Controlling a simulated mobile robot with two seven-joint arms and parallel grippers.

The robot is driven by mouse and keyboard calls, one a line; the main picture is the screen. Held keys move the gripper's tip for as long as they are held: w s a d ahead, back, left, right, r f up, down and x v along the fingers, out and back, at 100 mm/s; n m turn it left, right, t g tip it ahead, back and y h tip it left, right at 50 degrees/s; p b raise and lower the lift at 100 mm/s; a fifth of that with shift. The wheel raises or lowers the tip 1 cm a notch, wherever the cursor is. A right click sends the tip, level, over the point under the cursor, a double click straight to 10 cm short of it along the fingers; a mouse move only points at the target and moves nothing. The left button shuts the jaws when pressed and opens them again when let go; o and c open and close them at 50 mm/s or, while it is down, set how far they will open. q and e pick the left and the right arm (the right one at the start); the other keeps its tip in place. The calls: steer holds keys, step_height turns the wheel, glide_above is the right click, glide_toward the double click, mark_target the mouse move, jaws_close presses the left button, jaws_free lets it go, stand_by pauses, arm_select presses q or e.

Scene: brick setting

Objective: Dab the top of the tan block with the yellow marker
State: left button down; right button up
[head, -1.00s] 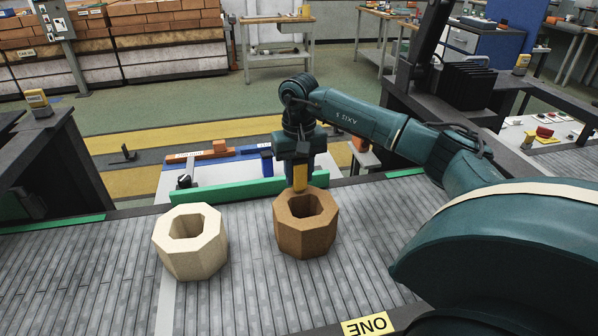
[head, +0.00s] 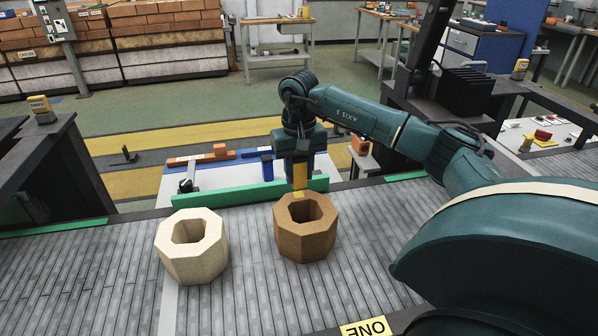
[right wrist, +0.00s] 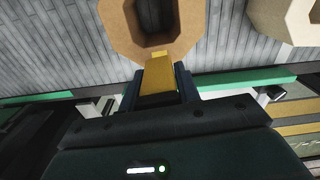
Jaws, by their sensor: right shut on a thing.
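A tan-brown octagonal block (head: 306,243) with a square hole stands upright on the roller conveyor. My right gripper (head: 300,163) is above its back rim, pointing down and shut on the yellow marker (head: 300,176). A brighter yellow patch shows at the back rim, just below the marker. I cannot tell whether it is the marker's tip or a mark on the block. In the right wrist view the marker (right wrist: 158,80) overlaps the edge of the block (right wrist: 115,22); a gap between them cannot be judged. My left gripper is not in view.
A cream octagonal block (head: 193,262) stands to the left on the conveyor (head: 90,270), with clear rollers between the two. A green rail (head: 225,193) runs behind them. A yellow label (head: 366,328) is at the front edge. Dark frames stand at both sides.

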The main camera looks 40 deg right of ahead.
step_height(320, 180, up, 3)
steer(key=shift+f+p, duration=0.2)
steer(key=shift+p, duration=0.55)
steer(key=shift+r+p, duration=0.55)
steer(key=shift+r, duration=0.6)
